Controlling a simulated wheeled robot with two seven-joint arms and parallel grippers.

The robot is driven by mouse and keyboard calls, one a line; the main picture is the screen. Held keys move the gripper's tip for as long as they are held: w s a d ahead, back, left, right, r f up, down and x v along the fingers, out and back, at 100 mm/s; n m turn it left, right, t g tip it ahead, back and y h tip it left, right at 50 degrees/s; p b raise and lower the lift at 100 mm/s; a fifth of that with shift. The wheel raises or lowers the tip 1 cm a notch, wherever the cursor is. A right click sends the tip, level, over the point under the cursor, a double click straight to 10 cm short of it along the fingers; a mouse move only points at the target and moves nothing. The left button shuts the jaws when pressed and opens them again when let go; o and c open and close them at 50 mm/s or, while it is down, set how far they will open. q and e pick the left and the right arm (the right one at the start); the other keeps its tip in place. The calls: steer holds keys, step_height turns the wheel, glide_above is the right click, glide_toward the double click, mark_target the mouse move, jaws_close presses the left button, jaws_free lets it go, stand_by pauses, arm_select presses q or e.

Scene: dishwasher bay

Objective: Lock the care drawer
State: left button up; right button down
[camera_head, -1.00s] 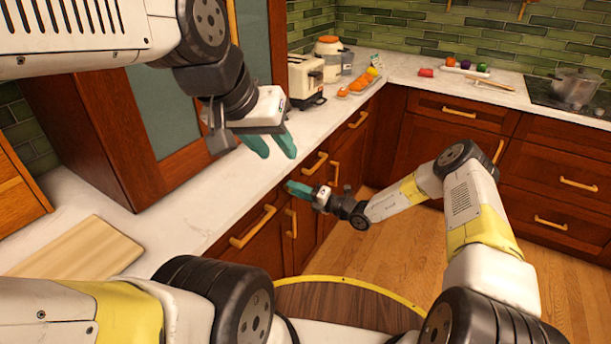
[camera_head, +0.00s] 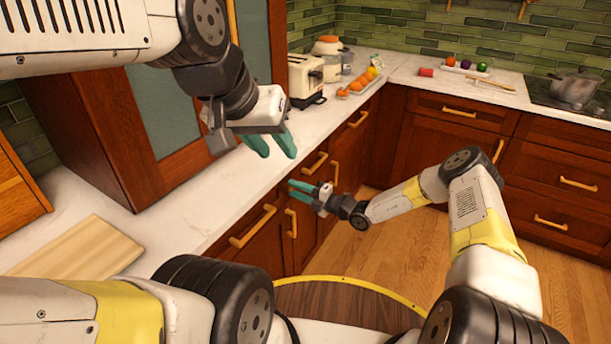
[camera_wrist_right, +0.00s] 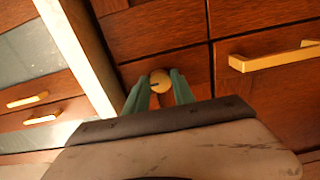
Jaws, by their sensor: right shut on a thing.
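A round brass lock knob (camera_wrist_right: 160,80) with a dark mark at its left side sits on a wooden front (camera_wrist_right: 193,62) in the right wrist view. My right gripper (camera_wrist_right: 159,88) has its teal fingers on either side of the knob, shut on it. In the head view my right gripper (camera_head: 299,189) is at the cabinet fronts below the counter edge, and the knob is too small or hidden to make out. Which front is the care drawer I cannot tell for certain. My left gripper (camera_head: 273,146) is open and empty above the white counter.
Brass handles (camera_head: 253,226) stick out from the fronts near my right gripper. In the wrist view a brass handle (camera_wrist_right: 275,58) lies right of the knob.

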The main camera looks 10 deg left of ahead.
steer(key=c, duration=1.1)
jaws_free()
steer(key=v, duration=0.7)
steer(key=shift+s+d, duration=0.1)
steer(key=shift+d, duration=0.3)
steer(key=shift+r, duration=0.1)
